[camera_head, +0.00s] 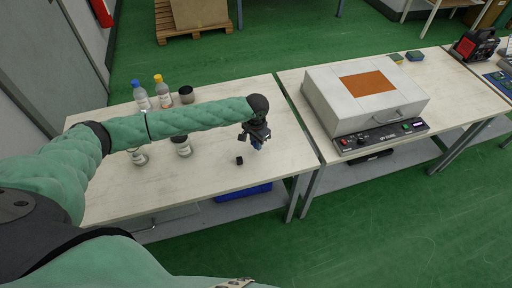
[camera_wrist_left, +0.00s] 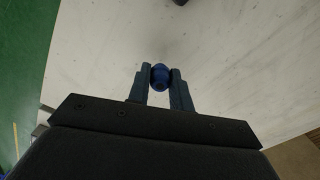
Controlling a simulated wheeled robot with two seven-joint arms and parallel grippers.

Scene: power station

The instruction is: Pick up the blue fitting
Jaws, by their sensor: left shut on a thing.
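The blue fitting (camera_wrist_left: 160,76) sits between the two fingers of my left gripper (camera_wrist_left: 159,82) in the left wrist view. The fingers are shut on it from both sides. In the head view my left gripper (camera_head: 257,142) is over the right part of the near table, and only a bit of blue shows below it. I cannot tell whether the fitting still touches the table. My right gripper is not in view.
A small black piece (camera_head: 239,160) lies on the table (camera_head: 215,205) near the gripper. Several bottles and jars, such as a yellow-capped bottle (camera_head: 163,92), stand at the left. A grey machine (camera_head: 330,105) is on the right table. A blue bin (camera_head: 243,193) is below.

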